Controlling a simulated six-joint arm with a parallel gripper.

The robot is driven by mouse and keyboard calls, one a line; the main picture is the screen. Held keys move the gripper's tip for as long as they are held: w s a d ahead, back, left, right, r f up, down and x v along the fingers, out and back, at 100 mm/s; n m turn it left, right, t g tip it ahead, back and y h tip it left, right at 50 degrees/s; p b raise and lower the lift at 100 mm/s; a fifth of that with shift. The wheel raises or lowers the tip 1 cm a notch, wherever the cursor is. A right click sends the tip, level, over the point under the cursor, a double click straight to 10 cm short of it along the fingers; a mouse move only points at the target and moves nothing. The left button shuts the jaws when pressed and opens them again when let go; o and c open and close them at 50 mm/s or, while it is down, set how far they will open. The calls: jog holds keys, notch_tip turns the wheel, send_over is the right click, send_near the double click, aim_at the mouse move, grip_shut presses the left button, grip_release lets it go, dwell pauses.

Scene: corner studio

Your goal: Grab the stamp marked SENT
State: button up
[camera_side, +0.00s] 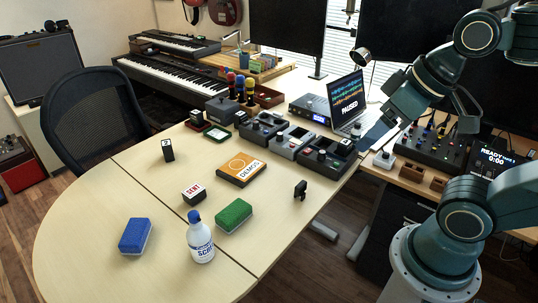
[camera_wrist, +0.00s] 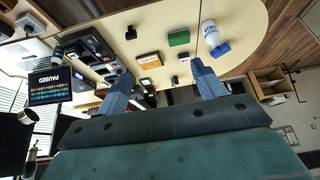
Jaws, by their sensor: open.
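The SENT stamp (camera_side: 193,193) is a small block with a dark top and red SENT lettering on a white face. It stands on the wooden table between the blue sponge and the orange DEMOS box. In the wrist view a small block that looks like the stamp (camera_wrist: 184,57) shows beyond my fingers, near the green sponge. My gripper (camera_wrist: 163,82) is open, with its two blue fingers wide apart and nothing between them. In the side view my gripper (camera_side: 378,132) hangs at the right near the laptop, well away from the stamp and higher than the table.
A white bottle (camera_side: 200,238), green sponge (camera_side: 233,215) and blue sponge (camera_side: 135,236) stand near the stamp. The DEMOS box (camera_side: 241,168), a black clip (camera_side: 300,190), pedals (camera_side: 292,141) and the laptop (camera_side: 345,103) lie towards my side. The table's left part is mostly clear.

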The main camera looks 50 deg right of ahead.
jog(key=w+a+r+n+g, duration=0.1)
jog(key=w+r+n, duration=0.4)
jog(key=w, duration=0.9)
jog(key=n+g, duration=0.5)
jog(key=n, duration=0.8)
send_over(194, 189)
notch_tip(194, 189, down, 28)
jog(key=shift+a+f, duration=0.1)
jog(key=shift+f, duration=0.05)
jog(key=shift+f, duration=0.15)
jog(key=shift+f, duration=4.15)
